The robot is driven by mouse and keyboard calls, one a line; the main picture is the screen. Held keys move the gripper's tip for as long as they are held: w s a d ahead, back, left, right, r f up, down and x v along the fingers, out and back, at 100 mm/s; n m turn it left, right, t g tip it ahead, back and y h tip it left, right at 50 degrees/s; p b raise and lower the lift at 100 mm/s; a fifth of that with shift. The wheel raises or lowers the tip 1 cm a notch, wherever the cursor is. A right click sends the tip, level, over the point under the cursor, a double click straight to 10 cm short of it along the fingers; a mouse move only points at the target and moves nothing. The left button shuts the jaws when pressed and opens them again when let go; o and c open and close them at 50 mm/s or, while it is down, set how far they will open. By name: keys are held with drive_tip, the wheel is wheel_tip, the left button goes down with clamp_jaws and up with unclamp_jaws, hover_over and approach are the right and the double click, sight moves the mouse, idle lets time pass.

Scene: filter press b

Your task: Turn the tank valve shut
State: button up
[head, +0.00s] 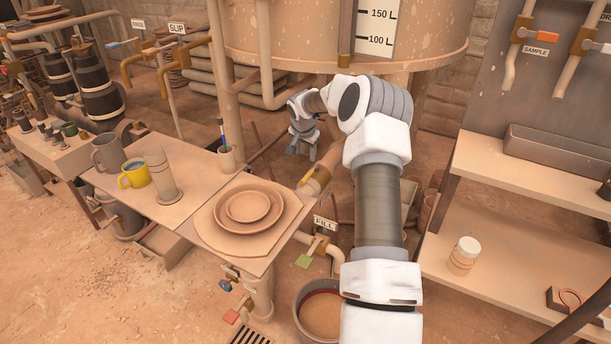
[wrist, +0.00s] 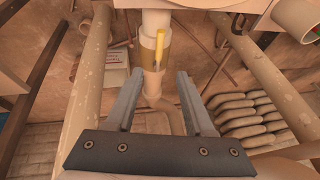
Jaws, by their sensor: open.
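The tank valve is a brass-coloured body (wrist: 149,58) on a pale pipe under the big tank, with a yellow lever (wrist: 160,48). In the wrist view the lever lies roughly along the pipe. In the head view the valve (head: 317,181) shows left of my arm, partly hidden by it. My gripper (head: 301,152) is open and empty, up and behind the valve in the head view. In the wrist view its two fingers (wrist: 157,74) point toward the valve, with the lever ahead of and between the fingertips. I see no contact with the lever.
The tank (head: 300,40) hangs above my gripper. A vertical pipe (head: 223,70) stands to its left. A table (head: 185,208) with plates and mugs is at left, and a shelf (head: 520,190) at right. A bucket (head: 318,310) stands under the FILL pipe.

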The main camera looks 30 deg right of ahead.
sight(306, 176)
drive_tip(key=b+x, duration=0.4)
drive_tip(key=x, duration=1.2)
drive_tip(key=shift+b, duration=0.3)
clamp_jaws()
idle(0.8)
